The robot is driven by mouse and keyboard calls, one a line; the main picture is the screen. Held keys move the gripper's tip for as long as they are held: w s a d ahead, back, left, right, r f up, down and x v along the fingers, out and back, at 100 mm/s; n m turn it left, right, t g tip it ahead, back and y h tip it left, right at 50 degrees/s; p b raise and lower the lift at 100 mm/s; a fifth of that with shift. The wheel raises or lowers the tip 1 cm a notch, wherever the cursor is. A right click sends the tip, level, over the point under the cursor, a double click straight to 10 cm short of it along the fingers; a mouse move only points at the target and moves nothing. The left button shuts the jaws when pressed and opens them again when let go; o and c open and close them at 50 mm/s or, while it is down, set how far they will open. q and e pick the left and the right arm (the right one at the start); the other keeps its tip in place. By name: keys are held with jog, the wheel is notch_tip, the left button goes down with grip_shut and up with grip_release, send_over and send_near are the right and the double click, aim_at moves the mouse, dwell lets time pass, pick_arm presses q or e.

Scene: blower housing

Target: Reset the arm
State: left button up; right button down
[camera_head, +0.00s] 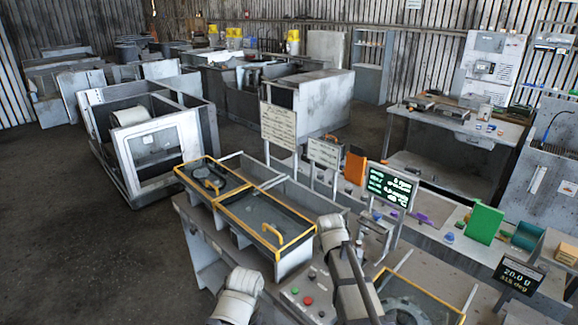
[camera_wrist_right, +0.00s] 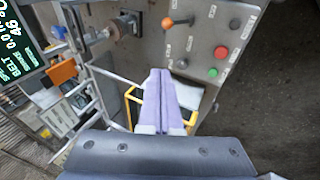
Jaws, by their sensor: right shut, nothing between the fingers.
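My right gripper (camera_wrist_right: 160,76) shows in the right wrist view. Its two pale purple fingers lie side by side, shut with nothing between them. Behind them are a yellow frame and a grey panel (camera_wrist_right: 205,35) with a red button (camera_wrist_right: 221,52), a green button (camera_wrist_right: 213,72) and an orange-knobbed lever (camera_wrist_right: 168,23). In the head view my right arm (camera_head: 353,285) rises from the bottom edge beside the bench, its gripper not distinguishable. Only a pale rounded part of my left arm (camera_head: 238,293) shows there, and its gripper is not in view.
Yellow-framed bays (camera_head: 268,222) sit on the bench left of my right arm, and another yellow-framed bay (camera_head: 430,295) lies right of it. A lit display (camera_head: 391,187) and sign boards (camera_head: 279,125) stand behind. Open floor (camera_head: 75,230) lies at left.

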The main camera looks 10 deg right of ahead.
jog(key=s+a+f+m+g+b, duration=0.1)
jog(key=s+a+f+b, duration=0.4)
jog(key=s, duration=0.3)
jog(key=s+a+f+m+g+y+b, duration=0.1)
jog(key=s+a+f+g+b, duration=0.1)
jog(key=s+a+f+b, duration=0.3)
jog(key=s+a+f+m+g+b, duration=0.2)
jog(key=s+a+f+b, duration=0.2)
jog(key=s, duration=0.8)
notch_tip(320, 180, down, 4)
jog(key=shift+s+a+b, duration=0.2)
jog(key=shift+a+b, duration=0.2)
jog(key=shift+a, duration=0.85)
